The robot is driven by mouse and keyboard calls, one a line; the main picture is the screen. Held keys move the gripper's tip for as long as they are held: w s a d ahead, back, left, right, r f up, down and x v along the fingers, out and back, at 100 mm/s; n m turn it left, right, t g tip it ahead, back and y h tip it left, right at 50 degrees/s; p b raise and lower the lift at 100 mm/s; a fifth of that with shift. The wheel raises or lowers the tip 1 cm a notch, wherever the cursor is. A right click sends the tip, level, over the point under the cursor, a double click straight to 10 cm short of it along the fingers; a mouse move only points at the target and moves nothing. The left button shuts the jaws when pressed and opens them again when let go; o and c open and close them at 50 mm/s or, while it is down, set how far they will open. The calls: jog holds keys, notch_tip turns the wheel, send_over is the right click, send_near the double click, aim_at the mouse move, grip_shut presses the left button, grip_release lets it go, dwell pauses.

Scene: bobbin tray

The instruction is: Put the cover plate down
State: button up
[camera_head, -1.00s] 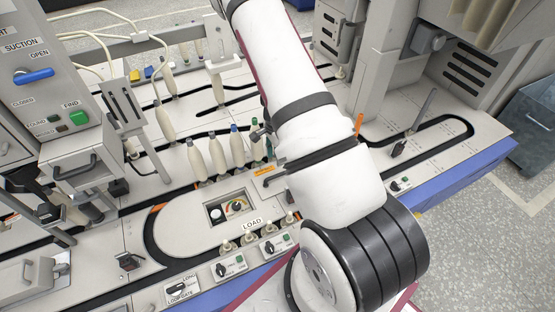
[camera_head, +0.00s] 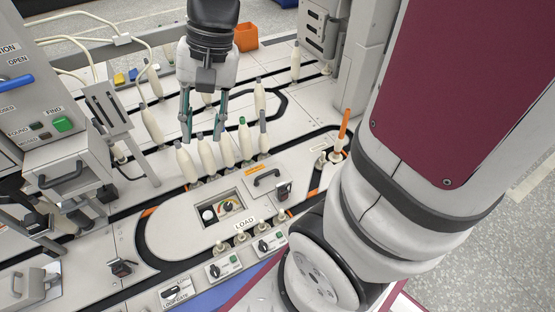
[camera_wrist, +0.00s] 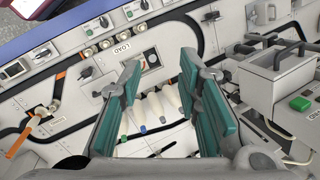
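A flat pale plate with a black bar handle (camera_head: 267,180), which looks like the cover plate, lies on the deck right of the gauge window in the head view. Its outline is hard to tell from the deck. My gripper (camera_head: 203,132) is open and empty, above the row of bobbins, behind and left of the plate. Its two teal fingers (camera_wrist: 160,68) stand wide apart in the wrist view.
Several cream bobbins (camera_head: 226,150) stand upright below and beside my gripper. An orange stick (camera_head: 344,125) rises at the right. The suction station (camera_head: 60,150) is at the left, a grey tower (camera_head: 360,70) at the back right.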

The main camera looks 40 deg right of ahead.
jog(key=s+r+n+h, duration=0.1)
jog(key=s+r+n, duration=0.1)
jog(key=s, duration=0.7)
jog(key=s+r+n+h, duration=0.2)
jog(key=s+n, duration=0.3)
jog(key=s, duration=0.5)
jog(key=shift+s+r, duration=0.25)
jog(key=shift+r, duration=0.05)
notch_tip(320, 180, up, 29)
jog(key=t+p, duration=0.3)
jog(key=p, duration=2.4)
jog(key=shift+d+t, duration=0.2)
jog(key=shift+t, duration=0.1)
jog(key=shift+r, duration=0.1)
